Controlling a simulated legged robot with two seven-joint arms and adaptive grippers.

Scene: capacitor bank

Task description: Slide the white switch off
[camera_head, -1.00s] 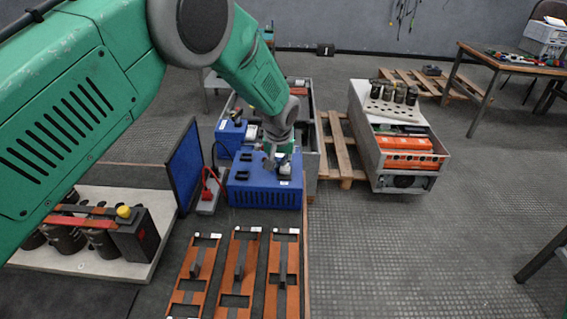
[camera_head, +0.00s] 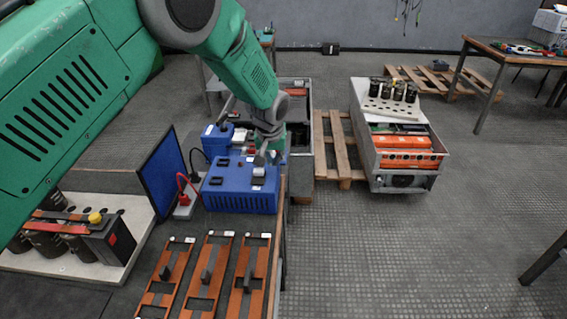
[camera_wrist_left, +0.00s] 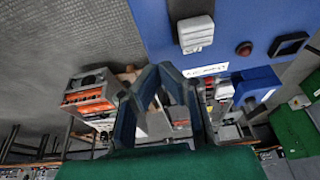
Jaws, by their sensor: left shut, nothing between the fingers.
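The white switch (camera_head: 259,172) sits on top of the blue box (camera_head: 238,200), near its right end. In the left wrist view the white switch (camera_wrist_left: 196,36) is a ribbed block on the blue face (camera_wrist_left: 150,25), above a small white label. My left gripper (camera_head: 265,158) is just behind the switch in the head view, partly overlapping the box's far edge. In the left wrist view the fingers (camera_wrist_left: 158,70) meet at their tips, with nothing held. The tips appear below and left of the switch, apart from it in that picture. My right gripper is not in view.
A red button (camera_wrist_left: 243,48) and a black-framed part (camera_wrist_left: 290,44) are beside the switch. Orange frames (camera_head: 205,275) lie in front. Open floor is to the right.

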